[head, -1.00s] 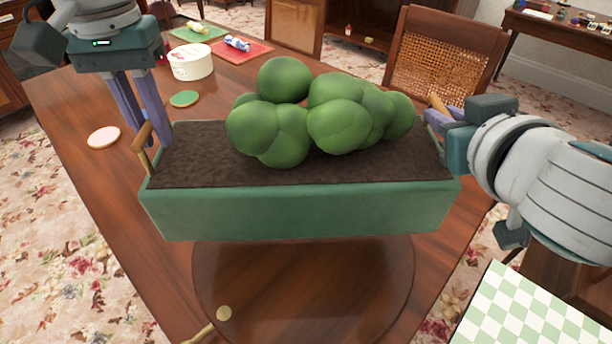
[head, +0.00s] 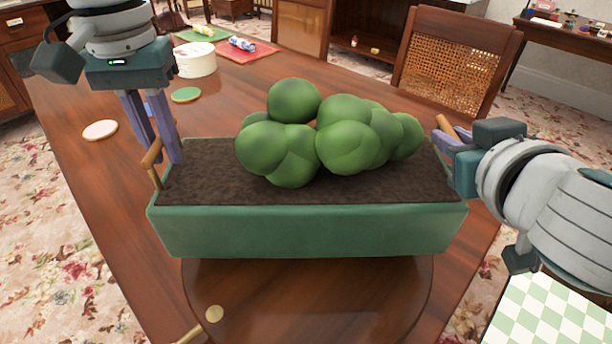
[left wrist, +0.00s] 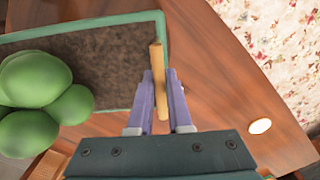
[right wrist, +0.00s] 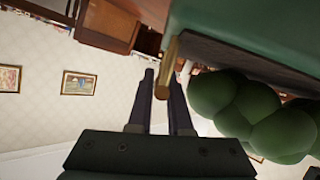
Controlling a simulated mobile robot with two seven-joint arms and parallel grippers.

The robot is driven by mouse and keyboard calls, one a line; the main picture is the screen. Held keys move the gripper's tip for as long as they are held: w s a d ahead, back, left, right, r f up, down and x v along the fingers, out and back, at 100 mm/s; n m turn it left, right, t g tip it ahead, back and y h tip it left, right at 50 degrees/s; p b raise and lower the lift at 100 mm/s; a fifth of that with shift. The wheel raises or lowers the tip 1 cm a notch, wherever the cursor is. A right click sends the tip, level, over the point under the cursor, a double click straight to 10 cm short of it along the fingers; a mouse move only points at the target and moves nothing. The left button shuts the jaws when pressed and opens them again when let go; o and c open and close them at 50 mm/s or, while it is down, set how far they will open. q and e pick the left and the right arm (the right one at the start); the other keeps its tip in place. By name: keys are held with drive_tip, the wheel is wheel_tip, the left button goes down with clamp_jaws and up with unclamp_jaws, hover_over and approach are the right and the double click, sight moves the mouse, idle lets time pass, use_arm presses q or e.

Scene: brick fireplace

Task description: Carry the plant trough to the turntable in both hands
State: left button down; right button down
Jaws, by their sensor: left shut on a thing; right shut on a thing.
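The plant trough (head: 310,230) is a long green box with dark soil and round green bushes, and a wooden handle at each end. My left gripper (head: 168,160) is shut on the left handle (head: 152,165); the left wrist view shows the fingers (left wrist: 161,100) on either side of the handle (left wrist: 157,75). My right gripper (head: 445,145) is shut on the right handle (head: 447,126), which also shows in the right wrist view (right wrist: 168,72). The round wooden turntable (head: 400,290) lies under and in front of the trough, partly hidden by it. The trough looks about level; its exact height is unclear.
On the table (head: 110,185) are a white round box (head: 195,61), a green disc (head: 186,95), a pale disc (head: 100,130) and a red mat (head: 262,49). A cane-backed chair (head: 452,68) stands behind. A checkered board (head: 550,312) is at lower right.

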sight(172, 168)
use_arm(q)
drive_tip(key=shift+f, duration=0.1)
use_arm(e)
drive_tip(key=shift+a, duration=0.1)
